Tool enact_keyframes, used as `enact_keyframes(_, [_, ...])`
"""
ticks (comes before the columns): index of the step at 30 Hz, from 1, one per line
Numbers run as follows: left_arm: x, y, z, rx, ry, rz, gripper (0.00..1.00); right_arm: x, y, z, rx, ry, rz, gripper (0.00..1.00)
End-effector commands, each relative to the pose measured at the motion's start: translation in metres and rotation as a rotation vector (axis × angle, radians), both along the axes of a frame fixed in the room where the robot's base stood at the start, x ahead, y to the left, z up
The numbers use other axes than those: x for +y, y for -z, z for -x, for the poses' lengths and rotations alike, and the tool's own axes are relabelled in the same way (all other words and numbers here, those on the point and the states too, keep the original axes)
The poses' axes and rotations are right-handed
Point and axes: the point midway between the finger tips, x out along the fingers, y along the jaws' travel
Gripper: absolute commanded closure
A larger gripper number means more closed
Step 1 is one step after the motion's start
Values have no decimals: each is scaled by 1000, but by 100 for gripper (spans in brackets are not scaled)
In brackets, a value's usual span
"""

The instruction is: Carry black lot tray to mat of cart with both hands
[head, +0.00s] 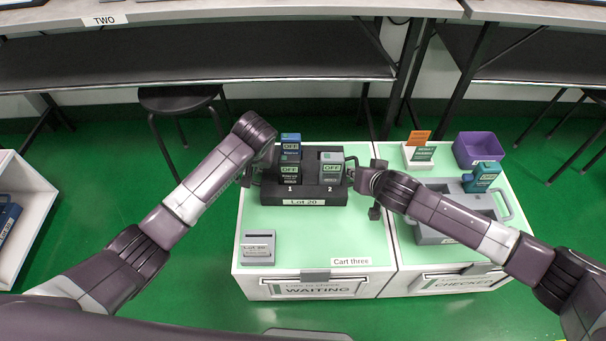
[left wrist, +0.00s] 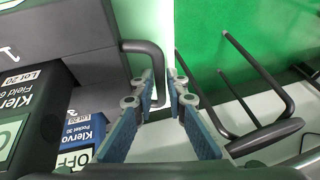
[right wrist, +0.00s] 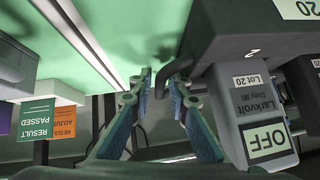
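The black lot tray (head: 331,195), labelled Lot 20, stands on the green mat (head: 320,235) of the cart's WAITING half. It holds several handheld testers, among them a grey one (head: 331,168) at slot 2 and a dark one (head: 290,170) at slot 1. My left gripper (left wrist: 164,78) is at the tray's left handle (left wrist: 146,48); the bar shows between its parted fingertips. My right gripper (right wrist: 160,77) is at the right handle (right wrist: 183,57), its fingers apart on either side of the bar. Neither grip looks closed; contact is hard to tell.
A small grey holder (head: 259,248) stands on the mat's front left. On the CHECKED half are a grey tray (head: 430,235), a teal tester (head: 482,178), a purple bin (head: 479,150) and a card holder (head: 420,157). A black stool (head: 180,98) stands behind the cart.

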Motion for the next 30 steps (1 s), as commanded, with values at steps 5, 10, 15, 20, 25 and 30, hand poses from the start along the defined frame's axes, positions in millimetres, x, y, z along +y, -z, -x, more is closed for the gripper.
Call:
enact_keyframes(5, [0,0,0,0,0,0,94,0,0,0,0,0,0,90])
enact_keyframes(10, [0,0,0,0,0,0,100,0,0,0,0,0,0,100])
enact_keyframes(15, [0,0,0,0,0,0,100,0,0,0,0,0,0,100])
enact_keyframes(20, [0,0,0,0,0,0,100,0,0,0,0,0,0,100])
enact_keyframes(25, [0,-3,-1,-4,0,1,100,1,-3,-1,-4,-1,-2,100])
enact_keyframes(30, [0,-7,-1,-4,0,1,100,0,-7,-1,-4,-1,-2,100])
